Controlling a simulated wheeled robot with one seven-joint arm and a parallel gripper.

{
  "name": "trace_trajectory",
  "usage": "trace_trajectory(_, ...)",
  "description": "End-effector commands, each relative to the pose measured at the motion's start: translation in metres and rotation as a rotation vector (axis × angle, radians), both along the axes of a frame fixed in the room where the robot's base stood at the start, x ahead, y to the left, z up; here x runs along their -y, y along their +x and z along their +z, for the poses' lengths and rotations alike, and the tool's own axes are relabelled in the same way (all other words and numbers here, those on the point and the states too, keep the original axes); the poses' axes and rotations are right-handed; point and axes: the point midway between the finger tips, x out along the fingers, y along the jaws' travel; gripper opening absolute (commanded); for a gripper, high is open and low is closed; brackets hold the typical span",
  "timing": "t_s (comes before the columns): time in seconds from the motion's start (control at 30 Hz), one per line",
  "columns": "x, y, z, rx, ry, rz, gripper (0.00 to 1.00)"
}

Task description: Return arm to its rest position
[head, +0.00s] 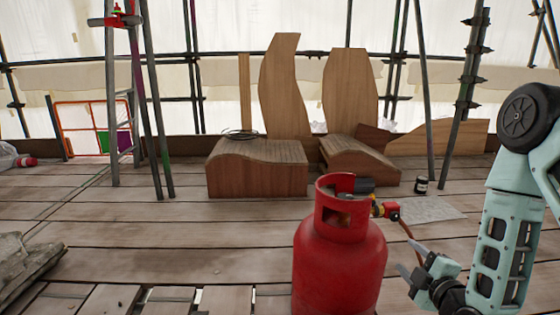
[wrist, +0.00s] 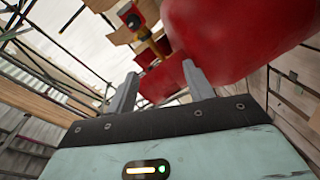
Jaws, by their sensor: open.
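My gripper (head: 411,259) is at the lower right in the head view, at the end of my pale green arm. In the wrist view my gripper (wrist: 160,90) points toward the red cylinder (wrist: 240,40), which fills the upper right. I cannot tell whether the fingers touch the cylinder.
Curved wooden forms (head: 258,178) stand behind the cylinder, with shaped boards behind them. A small dark can (head: 421,185) and a grey sheet (head: 425,208) are on the floor at right. Scaffold poles (head: 150,110) rise at left. Slabs (head: 22,262) lie at lower left. The left-centre floor is clear.

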Motion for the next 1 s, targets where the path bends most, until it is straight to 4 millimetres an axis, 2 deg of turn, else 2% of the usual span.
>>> trace_trajectory(0.03, -0.019, 0.006, 0.009, -0.052, 0.038, 0.039, 0.52)
trace_trajectory(0.17, -0.062, 0.007, 0.016, -0.245, 0.145, 0.095, 0.52)
trace_trajectory(0.37, -0.121, -0.018, 0.032, -0.556, 0.276, 0.106, 0.52)
trace_trajectory(0.57, -0.166, -0.072, 0.056, -0.861, 0.361, 0.028, 0.52)
trace_trajectory(0.7, -0.187, -0.124, 0.078, -1.058, 0.389, -0.077, 0.52)
trace_trajectory(0.8, -0.194, -0.163, 0.095, -1.176, 0.393, -0.168, 0.52)
trace_trajectory(1.0, -0.195, -0.23, 0.124, -1.336, 0.374, -0.343, 0.52)
